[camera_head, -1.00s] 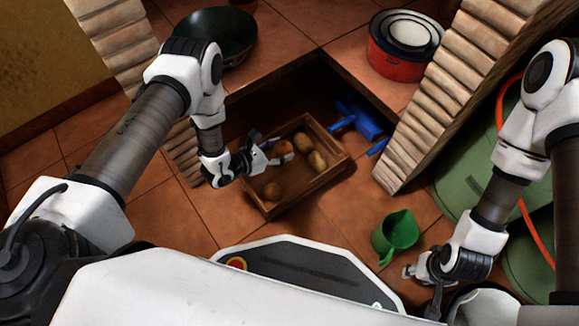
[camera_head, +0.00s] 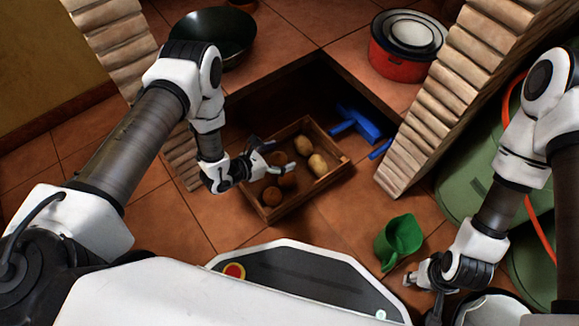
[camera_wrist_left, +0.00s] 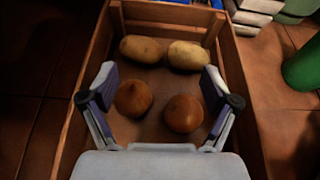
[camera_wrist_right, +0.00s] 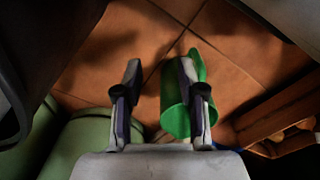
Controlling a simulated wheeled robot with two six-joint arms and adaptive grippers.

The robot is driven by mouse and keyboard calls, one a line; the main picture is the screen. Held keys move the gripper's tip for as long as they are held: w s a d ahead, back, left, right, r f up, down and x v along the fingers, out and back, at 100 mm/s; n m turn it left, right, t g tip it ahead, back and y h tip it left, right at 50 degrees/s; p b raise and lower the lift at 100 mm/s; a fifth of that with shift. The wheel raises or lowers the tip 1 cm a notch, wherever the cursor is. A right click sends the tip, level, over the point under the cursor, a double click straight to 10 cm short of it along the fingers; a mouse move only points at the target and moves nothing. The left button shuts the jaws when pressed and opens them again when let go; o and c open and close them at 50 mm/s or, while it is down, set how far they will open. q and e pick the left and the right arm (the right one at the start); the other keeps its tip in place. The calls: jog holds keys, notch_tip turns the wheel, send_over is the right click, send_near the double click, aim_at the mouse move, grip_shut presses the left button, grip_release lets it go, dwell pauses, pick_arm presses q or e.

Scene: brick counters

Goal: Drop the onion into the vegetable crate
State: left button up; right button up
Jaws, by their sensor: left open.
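The wooden vegetable crate (camera_head: 318,188) sits on the tiled floor in front of the counter opening. Two brown onions lie in its near part: the left wrist view shows one onion (camera_wrist_left: 133,98) at the left and another onion (camera_wrist_left: 183,114) at the right. My right gripper (camera_wrist_right: 158,90) is open and empty, low at the right.
Two potatoes (camera_wrist_left: 162,52) lie at the crate's far end. A green jug (camera_head: 398,240) stands near my right gripper. A blue object (camera_head: 358,122) lies behind the crate. A dark pan (camera_head: 215,38) and red pot (camera_head: 400,62) stand on the counter. A brick pillar (camera_head: 440,100) rises at right.

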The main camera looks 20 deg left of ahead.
pick_arm(q)
notch_tip(320, 180, up, 9)
dwell(0.5)
